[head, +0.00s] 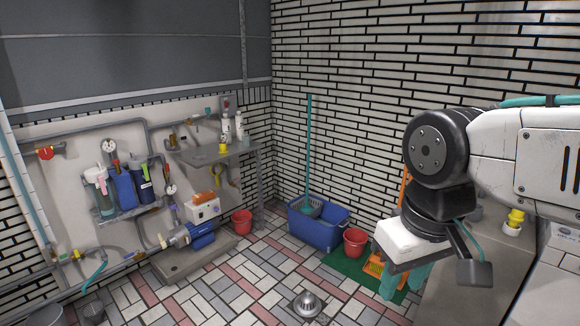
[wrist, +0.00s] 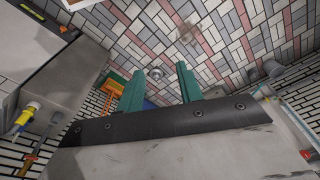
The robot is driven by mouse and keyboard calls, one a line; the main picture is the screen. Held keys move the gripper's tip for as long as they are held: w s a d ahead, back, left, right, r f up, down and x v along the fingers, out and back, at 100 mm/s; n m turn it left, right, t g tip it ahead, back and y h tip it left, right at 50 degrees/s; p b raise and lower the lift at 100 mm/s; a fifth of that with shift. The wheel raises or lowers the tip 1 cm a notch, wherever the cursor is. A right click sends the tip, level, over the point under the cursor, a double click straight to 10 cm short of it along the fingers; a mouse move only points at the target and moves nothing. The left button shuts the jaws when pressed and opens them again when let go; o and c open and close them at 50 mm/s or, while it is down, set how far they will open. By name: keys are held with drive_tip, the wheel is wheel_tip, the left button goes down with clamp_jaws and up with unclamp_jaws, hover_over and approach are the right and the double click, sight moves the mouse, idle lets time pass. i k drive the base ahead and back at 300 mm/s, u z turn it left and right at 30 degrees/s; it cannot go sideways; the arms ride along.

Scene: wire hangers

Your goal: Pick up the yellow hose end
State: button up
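A yellow fitting (head: 516,216) in a white collar stands on the counter at the right of the head view, beside my arm. A similar yellow piece with a white end (wrist: 24,117) shows at the left edge of the wrist view, with something blue by it. I cannot tell for sure that it is the hose end. Other yellow fittings (head: 76,255) sit by a teal hose at the far left. My gripper (head: 404,281) points down over the floor, left of the counter. Its two teal fingers (wrist: 160,87) are wide apart with nothing between them.
A blue tub (head: 318,232), a red bucket (head: 355,242) and a green mat (head: 345,265) are by the back wall. A counter block (head: 468,275) stands at the right. A pump (head: 190,236) and pipes line the left wall. The middle floor is mostly clear around a drain (head: 306,303).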

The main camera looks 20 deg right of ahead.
sight(516, 216)
drive_tip(key=z, duration=0.85)
drive_tip(key=i, duration=0.8)
drive_tip(key=z, duration=0.65)
